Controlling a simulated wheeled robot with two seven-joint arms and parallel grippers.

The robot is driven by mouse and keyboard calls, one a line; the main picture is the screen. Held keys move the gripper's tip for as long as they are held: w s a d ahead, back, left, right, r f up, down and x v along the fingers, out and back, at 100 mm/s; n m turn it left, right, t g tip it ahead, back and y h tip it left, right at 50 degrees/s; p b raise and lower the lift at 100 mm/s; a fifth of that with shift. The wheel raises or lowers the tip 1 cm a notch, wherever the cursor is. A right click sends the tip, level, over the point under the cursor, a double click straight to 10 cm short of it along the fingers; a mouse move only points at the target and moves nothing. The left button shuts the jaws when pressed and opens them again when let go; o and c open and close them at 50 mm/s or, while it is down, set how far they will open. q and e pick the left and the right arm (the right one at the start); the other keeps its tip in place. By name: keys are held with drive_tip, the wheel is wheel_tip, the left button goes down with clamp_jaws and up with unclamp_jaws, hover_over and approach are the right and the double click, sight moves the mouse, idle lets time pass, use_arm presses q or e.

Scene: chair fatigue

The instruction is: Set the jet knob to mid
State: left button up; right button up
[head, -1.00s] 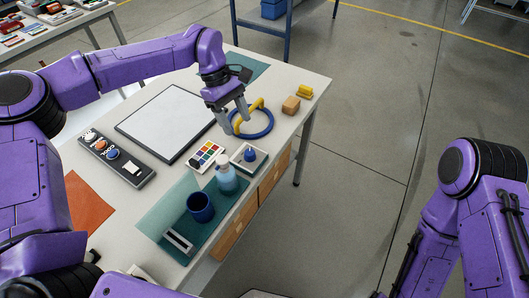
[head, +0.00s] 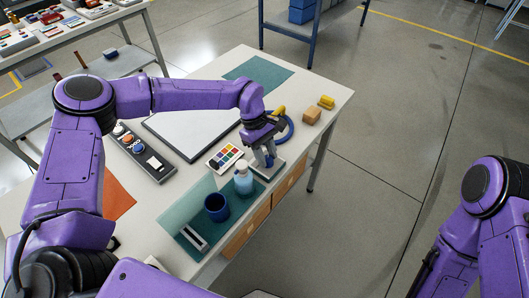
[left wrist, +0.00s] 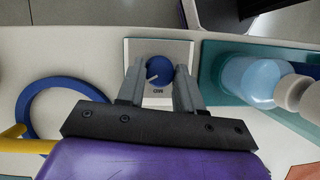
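A round blue knob (left wrist: 159,71) sits on a pale square plate (left wrist: 185,48) in the left wrist view. Its white pointer mark points toward the lower left of that view. In the head view my left gripper (head: 263,160) is lowered over the plate (head: 276,166), and hides the knob. My right gripper is out of view.
A pump bottle (head: 243,180) stands close beside the gripper, with a blue mug (head: 216,207) nearer me. A colour palette (head: 225,157) and a dark panel with several controls (head: 145,152) lie left. A blue ring (head: 290,127) and wooden block (head: 312,116) lie beyond.

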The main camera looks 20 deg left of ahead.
use_arm(q)
drive_tip(key=shift+w, duration=0.1)
drive_tip(key=shift+c, duration=0.3)
drive_tip(key=shift+n, duration=0.3)
drive_tip(key=n+b, duration=0.1)
drive_tip(key=n+t+b, duration=0.1)
drive_tip(key=n, duration=0.1)
drive_tip(key=n+t+b, duration=0.1)
drive_tip(key=shift+s+h, duration=0.25)
drive_tip(key=shift+h, duration=0.05)
drive_tip(key=n+t+b, duration=0.1)
drive_tip(key=n, duration=0.1)
drive_tip(key=n+t, duration=0.1)
drive_tip(key=n, duration=0.2)
drive_tip(key=shift+s+r+b, duration=0.1)
drive_tip(key=shift+b, duration=0.25)
drive_tip(key=shift+n+t, duration=0.3)
drive_tip(key=shift+n, duration=0.6)
drive_tip(key=shift+r+y, duration=0.15)
drive_tip(key=shift+y, duration=0.25)
